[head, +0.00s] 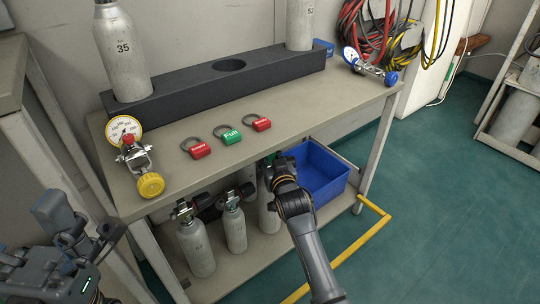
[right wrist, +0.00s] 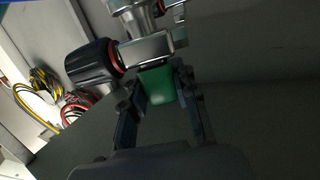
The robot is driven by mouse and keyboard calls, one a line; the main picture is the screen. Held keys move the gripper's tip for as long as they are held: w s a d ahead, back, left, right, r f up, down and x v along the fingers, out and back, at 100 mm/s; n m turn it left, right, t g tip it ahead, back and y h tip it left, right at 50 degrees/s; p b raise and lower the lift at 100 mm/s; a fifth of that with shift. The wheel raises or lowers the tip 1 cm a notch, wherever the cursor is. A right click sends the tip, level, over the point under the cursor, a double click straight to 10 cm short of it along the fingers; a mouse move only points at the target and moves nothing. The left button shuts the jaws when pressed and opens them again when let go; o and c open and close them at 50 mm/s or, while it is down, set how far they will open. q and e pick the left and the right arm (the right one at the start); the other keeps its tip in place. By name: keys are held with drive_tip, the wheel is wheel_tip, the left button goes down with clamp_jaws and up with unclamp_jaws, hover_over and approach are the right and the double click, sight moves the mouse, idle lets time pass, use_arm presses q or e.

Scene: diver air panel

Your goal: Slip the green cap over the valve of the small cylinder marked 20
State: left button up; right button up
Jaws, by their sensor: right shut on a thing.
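My right gripper (right wrist: 162,86) is shut on the green cap (right wrist: 158,85), under the lower edge of a metal cylinder valve (right wrist: 147,49) with a black knob (right wrist: 92,64) in the right wrist view. Cap and valve meet or overlap there; I cannot tell whether the cap is over the valve. In the head view this gripper (head: 278,168) is at the top of the rightmost small grey cylinder (head: 267,208), hiding most of its valve. Two more small cylinders, (head: 196,248) and (head: 235,228), stand to its left. Their marks are too small to read. My left gripper (head: 82,228) is open and empty at lower left.
The bench top (head: 300,105) lies above the shelf. It bears a black rack (head: 190,85) with large cylinders, gauges and several tags. A blue bin (head: 318,178) sits right of the small cylinders.

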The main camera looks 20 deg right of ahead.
drive_tip(key=shift+f, duration=0.15)
drive_tip(key=o, duration=0.8)
drive_tip(key=s, duration=0.4)
drive_tip(key=s+r, duration=0.1)
drive_tip(key=s, duration=0.7)
drive_tip(key=shift+a+r, duration=0.35)
